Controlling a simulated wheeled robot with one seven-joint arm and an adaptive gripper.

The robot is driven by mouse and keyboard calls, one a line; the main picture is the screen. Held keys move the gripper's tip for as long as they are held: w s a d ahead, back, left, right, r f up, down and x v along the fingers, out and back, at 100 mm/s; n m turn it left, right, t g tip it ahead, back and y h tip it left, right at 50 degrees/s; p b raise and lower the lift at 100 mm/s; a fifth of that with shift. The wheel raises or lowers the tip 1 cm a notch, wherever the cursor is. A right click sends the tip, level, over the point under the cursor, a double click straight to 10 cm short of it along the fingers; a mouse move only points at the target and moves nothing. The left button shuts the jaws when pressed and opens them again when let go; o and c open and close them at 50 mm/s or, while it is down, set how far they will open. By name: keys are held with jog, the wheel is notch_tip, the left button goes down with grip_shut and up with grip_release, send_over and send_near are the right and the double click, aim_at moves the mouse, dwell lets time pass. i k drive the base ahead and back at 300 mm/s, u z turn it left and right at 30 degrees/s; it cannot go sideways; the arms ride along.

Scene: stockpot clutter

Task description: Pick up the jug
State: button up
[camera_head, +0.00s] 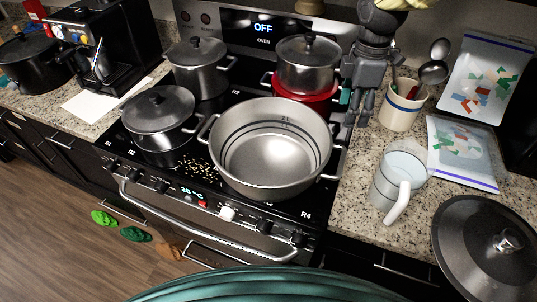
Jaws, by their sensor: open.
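The jug (393,182) is pale and translucent, with a white handle pointing toward the front. It stands upright on the granite counter right of the stove. My gripper (357,115) is grey and points down near the stove's back right corner. It is open, with nothing seen between its fingers. It is behind and to the left of the jug in the picture, clearly apart from it. The jug's far side is hidden.
A utensil crock (399,107) stands behind the jug. Bags (462,150) lie to its right, and a large dark lid (470,225) lies at front right. A wide open stockpot (270,185) and several lidded pots crowd the stove. Bare counter (350,205) shows left of the jug.

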aim_at(405, 166)
jog(key=z, duration=1.1)
